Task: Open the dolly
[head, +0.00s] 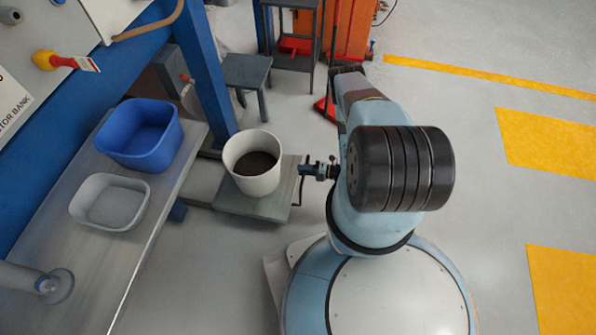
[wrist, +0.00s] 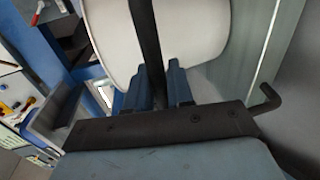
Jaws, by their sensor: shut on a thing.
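The dolly (head: 265,207) is a low, flat grey-green platform in the middle of the head view. A white bucket (head: 242,181) with dark contents stands upright on it. A thin dark handle (head: 301,188) rises at the platform's right edge. My gripper (head: 305,171) reaches this handle from the right. In the wrist view, my gripper's blue fingers (wrist: 160,88) are closed around a dark bar (wrist: 146,35), which appears to be the handle. The bucket (wrist: 205,30) fills the top behind it. A bent dark rod end (wrist: 268,98) shows at the right. My gripper partly hides the handle.
A workbench (head: 150,215) on the left holds a blue bin (head: 142,155) and a grey tray (head: 110,225). A blue post (head: 205,75) and a small stool (head: 247,71) stand behind the dolly. Open grey floor with yellow markings (head: 548,141) lies to the right.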

